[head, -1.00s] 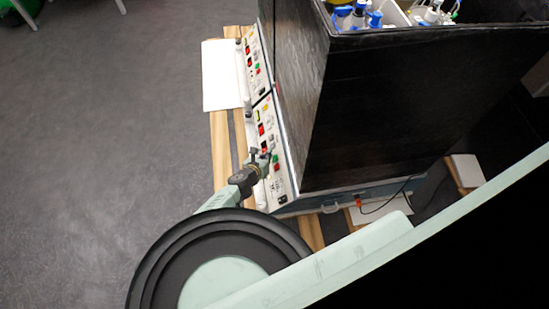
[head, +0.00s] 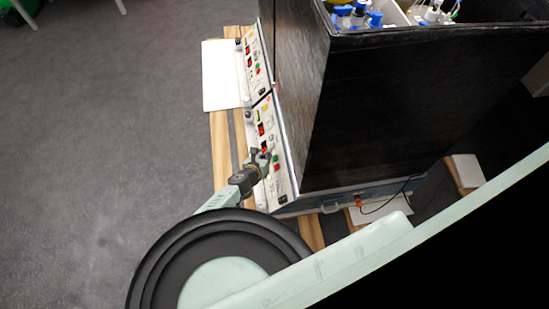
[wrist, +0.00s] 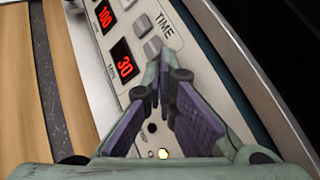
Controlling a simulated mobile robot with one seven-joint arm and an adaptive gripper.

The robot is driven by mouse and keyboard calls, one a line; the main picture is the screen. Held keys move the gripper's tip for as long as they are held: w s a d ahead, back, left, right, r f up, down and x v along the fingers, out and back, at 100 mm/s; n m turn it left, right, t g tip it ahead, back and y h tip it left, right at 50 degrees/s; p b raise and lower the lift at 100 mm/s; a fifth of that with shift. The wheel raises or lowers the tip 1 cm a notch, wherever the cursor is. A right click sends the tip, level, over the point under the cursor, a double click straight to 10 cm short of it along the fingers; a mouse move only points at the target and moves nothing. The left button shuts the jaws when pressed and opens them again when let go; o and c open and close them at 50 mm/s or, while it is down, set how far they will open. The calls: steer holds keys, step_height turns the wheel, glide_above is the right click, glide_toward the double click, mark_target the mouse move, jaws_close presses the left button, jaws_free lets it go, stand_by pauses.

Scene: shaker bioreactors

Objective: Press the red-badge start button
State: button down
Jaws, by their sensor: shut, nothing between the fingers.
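My gripper (head: 263,156) is shut and empty, with its fingertips over the nearer control panel (head: 279,186) in the head view. In the wrist view the closed fingertips (wrist: 160,78) are over the panel, close to a grey button (wrist: 152,47) below the word TIME. Whether they touch the panel I cannot tell. Red displays (wrist: 124,62) show to the left of the fingers. A small pale-yellow spot (wrist: 163,153) shows between the finger bases. A green control (head: 275,158) is beside the gripper in the head view. I cannot make out the red-badge start button; the fingers hide part of the panel.
A tall black box (head: 400,110) stands right behind the panels. A second control panel (head: 254,65) lies farther back. Blue-capped bottles (head: 358,17) are at the box's top. Wooden slats (head: 220,150) and a white board (head: 220,75) lie left; open grey floor is beyond.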

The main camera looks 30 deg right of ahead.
steer(key=shift+s+d+f, duration=0.1)
steer(key=shift+d+f, duration=0.15)
